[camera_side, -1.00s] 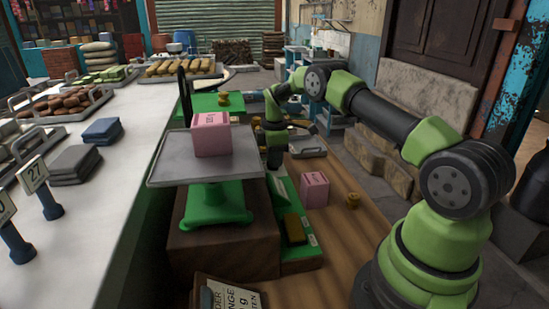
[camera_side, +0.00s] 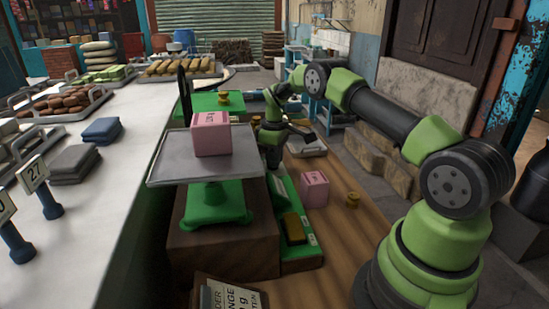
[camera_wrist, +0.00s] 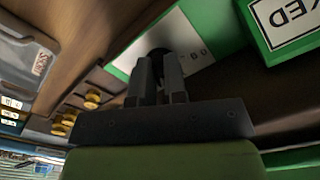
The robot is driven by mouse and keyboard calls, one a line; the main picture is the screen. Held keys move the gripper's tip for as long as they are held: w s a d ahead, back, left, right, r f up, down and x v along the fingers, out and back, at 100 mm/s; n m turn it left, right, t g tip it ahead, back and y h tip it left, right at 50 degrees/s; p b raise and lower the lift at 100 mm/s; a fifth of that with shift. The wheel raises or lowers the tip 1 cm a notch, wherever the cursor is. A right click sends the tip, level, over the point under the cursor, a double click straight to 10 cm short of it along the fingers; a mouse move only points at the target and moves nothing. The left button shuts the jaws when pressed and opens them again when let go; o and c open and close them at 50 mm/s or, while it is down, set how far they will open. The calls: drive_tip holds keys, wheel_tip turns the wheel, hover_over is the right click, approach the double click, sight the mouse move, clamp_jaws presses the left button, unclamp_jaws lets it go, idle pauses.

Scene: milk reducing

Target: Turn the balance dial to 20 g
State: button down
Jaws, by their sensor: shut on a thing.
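The balance (camera_side: 215,200) is green with a grey metal pan (camera_side: 172,168) and stands on a wooden base. A pink packet (camera_side: 211,134) sits on the pan. The dial (camera_wrist: 157,53) shows in the wrist view as a dark round knob on a white panel of a green housing. My gripper (camera_wrist: 158,68) has its two dark fingers on either side of the knob, shut on it. In the side view my gripper (camera_side: 272,157) is low behind the pan's right edge. The dial is hidden there, and I cannot read its setting.
A second pink packet (camera_side: 314,189) and a brass weight (camera_side: 353,200) stand on the wooden table right of the balance. Several brass weights (camera_wrist: 91,98) show left in the wrist view. A long counter (camera_side: 110,200) with trays runs along the left.

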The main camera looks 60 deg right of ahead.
idle(0.3)
drive_tip(key=c, duration=1.2)
unclamp_jaws()
drive_tip(key=shift+o, duration=0.2)
wheel_tip(320, 180, up, 10)
drive_tip(key=shift+o, duration=0.4)
